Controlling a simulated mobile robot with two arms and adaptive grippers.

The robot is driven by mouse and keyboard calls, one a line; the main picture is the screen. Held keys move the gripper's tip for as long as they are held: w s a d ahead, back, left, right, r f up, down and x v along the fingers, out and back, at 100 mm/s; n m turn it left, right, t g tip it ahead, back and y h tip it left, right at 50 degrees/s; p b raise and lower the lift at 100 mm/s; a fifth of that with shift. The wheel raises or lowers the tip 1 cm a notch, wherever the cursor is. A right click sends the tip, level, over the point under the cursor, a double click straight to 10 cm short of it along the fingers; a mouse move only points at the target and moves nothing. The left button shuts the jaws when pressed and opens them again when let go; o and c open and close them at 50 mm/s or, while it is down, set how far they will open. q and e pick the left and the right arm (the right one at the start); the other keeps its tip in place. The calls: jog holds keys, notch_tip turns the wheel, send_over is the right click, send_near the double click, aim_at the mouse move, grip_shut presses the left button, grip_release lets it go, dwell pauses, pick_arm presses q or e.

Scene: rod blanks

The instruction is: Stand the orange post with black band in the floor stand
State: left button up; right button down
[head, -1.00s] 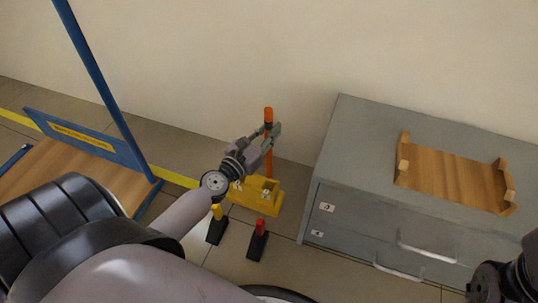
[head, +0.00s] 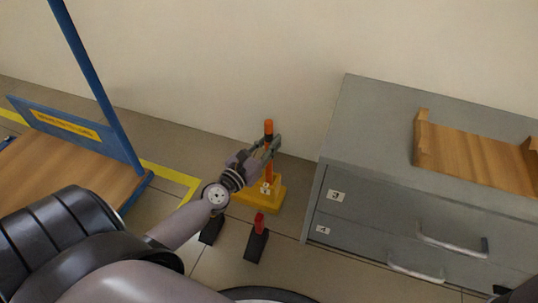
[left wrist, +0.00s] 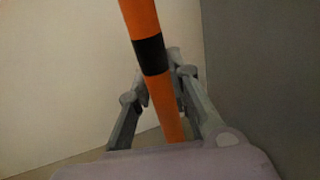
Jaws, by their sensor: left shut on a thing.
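The orange post with black band (head: 269,126) stands about upright in the head view. My left gripper (head: 267,149) is shut on it just below the black band. The yellow floor stand (head: 245,201) is on the floor directly below, and the post's lower part reaches down to it. I cannot tell whether the post's foot is inside the stand or only in front of or behind it. In the left wrist view the post (left wrist: 151,56) runs between the fingers (left wrist: 162,88), its band above them; its lower end is hidden. My right gripper is not visible.
A grey drawer cabinet (head: 335,150) stands to the right, with a wooden tray (head: 470,155) on top. A red-and-black object (head: 257,245) and another black object (head: 210,231) lie in front of the stand. A blue-framed wooden trolley (head: 80,175) is at left; the wall is behind.

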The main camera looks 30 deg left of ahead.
pick_arm(q)
jog(key=shift+f+b, duration=1.5)
jog(key=shift+f, duration=0.3)
jog(key=shift+f, duration=0.1)
jog(key=o, duration=0.9)
jog(key=s+b, duration=0.1)
jog(key=s, duration=1.1)
jog(key=shift+a, duration=0.15)
